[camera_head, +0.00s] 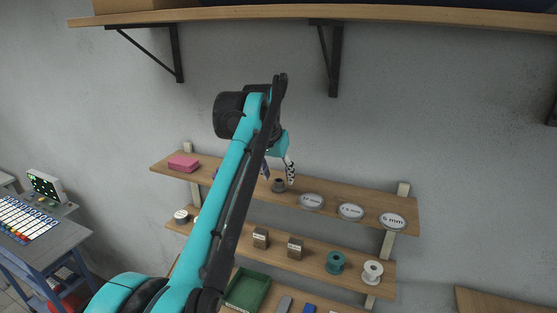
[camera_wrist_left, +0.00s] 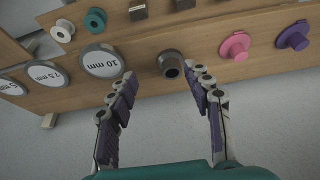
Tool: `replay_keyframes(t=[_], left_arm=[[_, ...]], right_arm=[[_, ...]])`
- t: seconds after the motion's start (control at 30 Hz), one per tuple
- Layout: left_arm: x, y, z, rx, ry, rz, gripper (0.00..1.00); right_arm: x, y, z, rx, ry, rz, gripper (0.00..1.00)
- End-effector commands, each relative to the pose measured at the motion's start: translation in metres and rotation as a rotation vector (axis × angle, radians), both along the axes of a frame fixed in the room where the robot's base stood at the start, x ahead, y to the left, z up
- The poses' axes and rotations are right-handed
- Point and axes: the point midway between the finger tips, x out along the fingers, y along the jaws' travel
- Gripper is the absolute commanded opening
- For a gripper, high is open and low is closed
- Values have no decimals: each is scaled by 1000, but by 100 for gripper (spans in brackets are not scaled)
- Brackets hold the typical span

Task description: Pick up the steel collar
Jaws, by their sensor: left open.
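The steel collar (camera_head: 278,185) is a short dark grey ring with a hole, on the top board of the small wall rack. In the left wrist view the collar (camera_wrist_left: 171,64) shows its open bore, just beyond the fingertips and between their lines. My left gripper (camera_head: 279,173) is open, its fingers spread close to the collar in the head view. In the wrist view the gripper (camera_wrist_left: 162,77) has nothing between its purple-padded fingers. Whether a finger touches the collar cannot be told. My right gripper is not in view.
Beside the collar stands a round "10 mm" plate (camera_wrist_left: 102,62), then a middle plate (camera_head: 351,212) and a "5 mm" plate (camera_head: 392,221). Spools (camera_head: 335,262) and blocks are below.

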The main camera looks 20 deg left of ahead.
Motion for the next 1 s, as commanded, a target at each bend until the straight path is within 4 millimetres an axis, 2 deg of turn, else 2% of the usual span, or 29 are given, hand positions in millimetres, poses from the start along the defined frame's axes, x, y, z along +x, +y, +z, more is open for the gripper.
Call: replay_keyframes(t=[0.03, 0.1, 0.2, 0.47, 0.7, 0.8, 1.0], left_arm=[[7, 6, 19, -2, 7, 2, 50], [13, 12, 27, -4, 15, 3, 50], [19, 17, 28, -5, 19, 2, 50], [29, 17, 0, -5, 20, 2, 50], [39, 17, -34, -5, 20, 3, 50], [42, 17, -42, -5, 20, 2, 50], [43, 17, -44, -5, 20, 3, 50]], right_arm=[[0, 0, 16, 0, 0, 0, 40], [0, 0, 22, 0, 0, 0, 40], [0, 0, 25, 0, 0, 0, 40], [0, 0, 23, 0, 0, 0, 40], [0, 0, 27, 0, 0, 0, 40], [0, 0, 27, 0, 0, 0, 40], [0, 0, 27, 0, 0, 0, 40]])
